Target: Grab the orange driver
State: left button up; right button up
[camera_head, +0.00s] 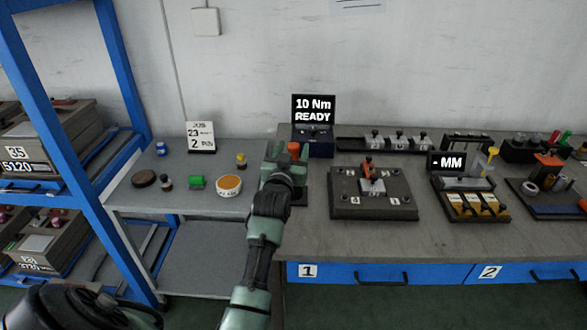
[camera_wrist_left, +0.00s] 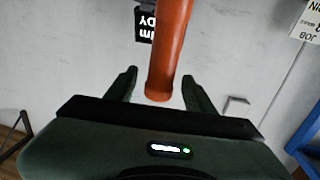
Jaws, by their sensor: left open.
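The orange driver (camera_head: 294,147) shows in the head view as a small orange top just beyond my left gripper (camera_head: 284,165), in front of the "10 Nm READY" display. In the left wrist view its long orange handle (camera_wrist_left: 169,45) comes down from the top edge and ends close to the gripper body. The two fingers of my left gripper (camera_wrist_left: 160,82) stand apart, one on each side of the handle's end, with visible gaps. The driver's lower part is hidden behind my arm in the head view. My right gripper is not in view.
The "10 Nm READY" display (camera_head: 314,110) stands right behind the driver. A dark fixture block (camera_head: 345,207) sits to the right. A green part (camera_head: 196,182) and a round orange-topped dish (camera_head: 229,186) lie to the left. A blue rack post (camera_head: 50,120) rises at far left.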

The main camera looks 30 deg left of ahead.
pick_arm(q)
jog(key=x, duration=0.3)
jog(key=shift+w, duration=0.15)
jog(key=c, duration=1)
grip_shut()
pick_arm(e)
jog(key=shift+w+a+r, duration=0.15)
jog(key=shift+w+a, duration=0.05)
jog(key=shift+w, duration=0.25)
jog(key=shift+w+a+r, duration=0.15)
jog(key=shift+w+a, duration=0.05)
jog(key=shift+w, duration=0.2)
pick_arm(q)
jog(key=shift+f, duration=0.1)
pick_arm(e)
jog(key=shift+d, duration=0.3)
